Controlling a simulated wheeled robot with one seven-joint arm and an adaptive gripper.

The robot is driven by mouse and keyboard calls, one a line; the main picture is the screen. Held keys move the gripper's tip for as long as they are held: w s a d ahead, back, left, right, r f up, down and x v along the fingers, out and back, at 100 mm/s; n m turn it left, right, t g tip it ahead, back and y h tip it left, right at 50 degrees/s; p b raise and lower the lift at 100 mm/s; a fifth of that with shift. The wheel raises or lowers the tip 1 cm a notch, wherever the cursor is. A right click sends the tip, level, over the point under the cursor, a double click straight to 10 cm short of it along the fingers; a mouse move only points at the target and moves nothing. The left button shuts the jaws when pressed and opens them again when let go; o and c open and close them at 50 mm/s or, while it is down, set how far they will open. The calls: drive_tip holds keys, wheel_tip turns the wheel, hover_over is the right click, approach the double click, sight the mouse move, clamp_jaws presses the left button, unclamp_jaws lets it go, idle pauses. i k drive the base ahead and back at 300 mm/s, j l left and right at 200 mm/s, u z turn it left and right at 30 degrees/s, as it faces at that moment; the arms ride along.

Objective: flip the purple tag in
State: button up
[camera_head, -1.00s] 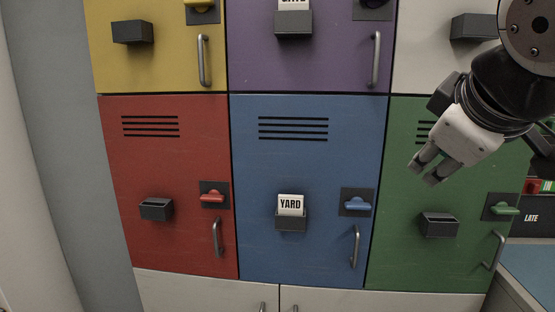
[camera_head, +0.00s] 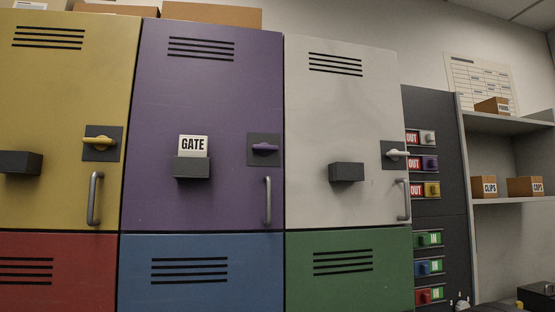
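The dark tag board (camera_head: 432,115) stands right of the lockers. Its purple tag (camera_head: 423,163) is in the upper group, between a white tag (camera_head: 420,138) above and a yellow tag (camera_head: 424,190) below. All three show a red OUT face. The green (camera_head: 428,239), blue (camera_head: 429,266) and red (camera_head: 429,294) tags below show green IN faces. Small pale tips at the bottom edge, below and right of the board's tags, look like my gripper (camera_head: 462,303). Most of it is out of the frame, and its opening cannot be made out.
The purple locker (camera_head: 215,100) has a GATE card (camera_head: 193,147) in its holder. Yellow and white (camera_head: 335,120) lockers flank it. Shelves (camera_head: 510,200) with small labelled boxes stand right of the board. A dark box (camera_head: 537,298) is at the lower right.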

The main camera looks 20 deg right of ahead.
sight(428, 164)
drive_tip(key=z, duration=1.2)
